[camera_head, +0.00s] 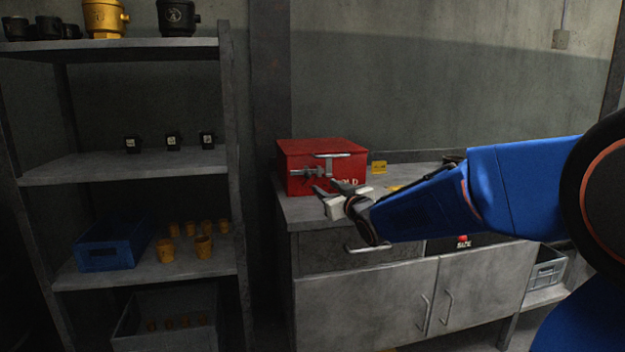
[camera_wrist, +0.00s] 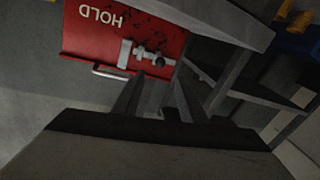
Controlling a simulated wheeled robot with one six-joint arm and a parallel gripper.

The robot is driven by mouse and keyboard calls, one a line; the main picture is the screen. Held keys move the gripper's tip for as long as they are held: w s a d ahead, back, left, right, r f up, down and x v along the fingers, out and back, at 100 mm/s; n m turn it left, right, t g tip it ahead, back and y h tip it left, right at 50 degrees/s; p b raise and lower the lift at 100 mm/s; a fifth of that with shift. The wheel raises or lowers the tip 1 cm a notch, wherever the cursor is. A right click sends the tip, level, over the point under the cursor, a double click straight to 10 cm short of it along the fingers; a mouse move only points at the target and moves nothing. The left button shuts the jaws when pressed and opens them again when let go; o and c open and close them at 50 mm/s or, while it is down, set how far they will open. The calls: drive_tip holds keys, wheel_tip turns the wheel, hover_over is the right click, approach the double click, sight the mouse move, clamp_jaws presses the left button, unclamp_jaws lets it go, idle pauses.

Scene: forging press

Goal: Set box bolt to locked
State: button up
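The red box (camera_head: 298,158) stands on the left end of the grey cabinet top, with a light handle (camera_head: 332,156) at its upper front edge. The box bolt (camera_head: 306,172) is a metal slide bolt on the left part of its front. In the wrist view the box (camera_wrist: 85,30) appears upside down with the word HOLD, and the bolt (camera_wrist: 148,53) lies just beyond my fingertips. My gripper (camera_head: 328,188) is in front of the box, a little below the bolt. Its fingers (camera_wrist: 158,85) are apart with nothing between them. I cannot tell whether the bolt is locked.
The grey cabinet (camera_head: 365,300) has a drawer handle and two doors below the box. A small yellow tag (camera_head: 379,167) stands right of the box. A shelf rack (camera_head: 130,168) at left holds black and golden parts and a blue bin (camera_head: 108,258).

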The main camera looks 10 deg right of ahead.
sight(310, 176)
drive_tip(key=w, duration=0.3)
drive_tip(key=w+a, duration=0.1)
drive_tip(key=w, duration=0.3)
drive_tip(key=w+a, duration=0.1)
drive_tip(key=w, duration=0.3)
drive_tip(key=shift+a, duration=0.15)
drive_tip(key=shift+c, duration=0.3)
clamp_jaws()
